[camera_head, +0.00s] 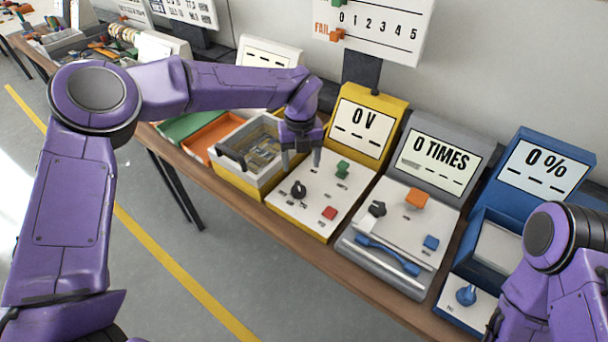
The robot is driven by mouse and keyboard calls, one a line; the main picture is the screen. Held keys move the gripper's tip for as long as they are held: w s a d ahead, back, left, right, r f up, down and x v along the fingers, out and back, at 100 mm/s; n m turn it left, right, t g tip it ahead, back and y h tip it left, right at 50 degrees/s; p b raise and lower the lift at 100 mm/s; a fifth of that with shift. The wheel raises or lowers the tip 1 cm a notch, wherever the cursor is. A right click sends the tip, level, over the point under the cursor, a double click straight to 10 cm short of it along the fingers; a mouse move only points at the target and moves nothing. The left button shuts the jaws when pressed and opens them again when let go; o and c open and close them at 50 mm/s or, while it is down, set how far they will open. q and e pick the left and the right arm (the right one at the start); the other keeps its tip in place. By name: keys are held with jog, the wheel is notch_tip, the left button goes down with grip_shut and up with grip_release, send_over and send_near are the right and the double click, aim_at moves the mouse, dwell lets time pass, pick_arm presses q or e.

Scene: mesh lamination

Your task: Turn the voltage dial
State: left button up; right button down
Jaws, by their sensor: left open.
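The voltage station is the yellow unit (397,102) whose screen (362,130) reads "0 V". Its sloped white panel carries a black dial (299,189), a green knob (342,170) and a red button (329,213). My left gripper (302,162) points down over the upper left of this panel, with its fingers apart and nothing between them. It is just behind the black dial and apart from it as far as I can tell. My right arm shows at the lower right, but its gripper is out of view.
A grey station (435,133) reading "0 TIMES" stands to the right, then a blue one (562,148) reading "0 %". A bin with a yellow base (233,178) adjoins on the left, beside an orange tray (206,136). A scoreboard (378,28) hangs above.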

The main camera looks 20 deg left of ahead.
aim_at(298, 186)
pick_arm(q)
jog(key=f, duration=0.1)
jog(key=s+f+p, duration=0.1)
jog(key=f, duration=0.1)
jog(key=s+f+p, duration=0.1)
jog(key=shift+s+a+f, duration=0.25)
jog(key=f, duration=0.1)
jog(key=w+f, duration=0.1)
jog(key=f, duration=0.2)
jog(key=shift+w+f+p, duration=0.3)
jog(key=shift+p, duration=0.05)
jog(key=shift+s+r, duration=0.25)
jog(key=shift+s, duration=0.15)
jog(key=c, duration=1.1)
pick_arm(e)
jog(key=r, duration=0.1)
jog(key=s+r, duration=0.1)
jog(key=r, duration=0.1)
jog(key=shift+s+r, duration=0.1)
jog(key=shift+s, duration=0.1)
